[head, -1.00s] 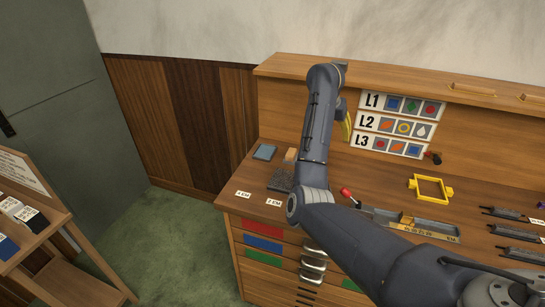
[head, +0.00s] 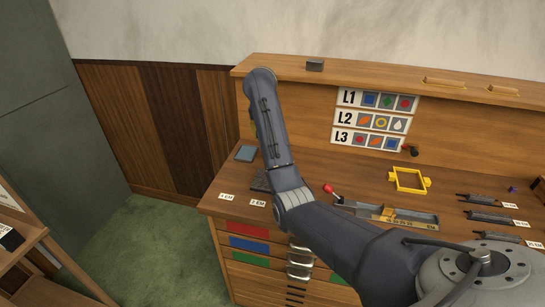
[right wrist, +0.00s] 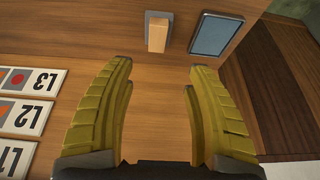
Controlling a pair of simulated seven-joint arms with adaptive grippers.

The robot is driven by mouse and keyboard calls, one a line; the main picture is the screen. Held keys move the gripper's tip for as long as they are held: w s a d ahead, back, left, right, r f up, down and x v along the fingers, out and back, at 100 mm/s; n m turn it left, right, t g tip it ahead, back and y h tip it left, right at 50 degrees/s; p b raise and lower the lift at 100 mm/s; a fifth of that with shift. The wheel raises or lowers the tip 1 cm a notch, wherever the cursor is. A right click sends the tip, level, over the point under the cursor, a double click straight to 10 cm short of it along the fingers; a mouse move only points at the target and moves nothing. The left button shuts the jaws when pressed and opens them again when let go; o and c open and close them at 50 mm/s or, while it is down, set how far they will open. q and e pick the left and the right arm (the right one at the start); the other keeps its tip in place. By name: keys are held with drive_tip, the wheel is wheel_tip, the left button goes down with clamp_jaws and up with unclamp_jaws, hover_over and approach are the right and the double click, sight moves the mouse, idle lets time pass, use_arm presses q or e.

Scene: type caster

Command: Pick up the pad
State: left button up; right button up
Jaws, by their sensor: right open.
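A flat blue-grey pad with a dark rim lies on the desk top near its left edge; in the head view the pad (head: 246,153) is just left of my right arm. It also shows at the top right of the right wrist view (right wrist: 215,33). My right gripper (right wrist: 160,72) has yellow ribbed fingers, spread wide with nothing between them. The pad lies beyond the fingertips, towards the right finger, and is not touched. My left gripper is not in view.
A small wooden block (right wrist: 157,32) with a grey end is beside the pad, ahead of the open fingers. A dark slab (head: 261,182) lies near the desk front, partly behind my arm. The symbol board (head: 371,121) stands at the back. A yellow frame (head: 409,181) is further right.

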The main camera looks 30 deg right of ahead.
drive_tip(key=shift+s+x, duration=0.2)
drive_tip(key=shift+x, duration=1.4)
drive_tip(key=shift+s+x, duration=0.2)
drive_tip(key=shift+x, duration=4.35)
drive_tip(key=shift+s+a+f, duration=0.1)
drive_tip(key=shift+s+a, duration=0.05)
drive_tip(key=shift+c, duration=0.3)
clamp_jaws()
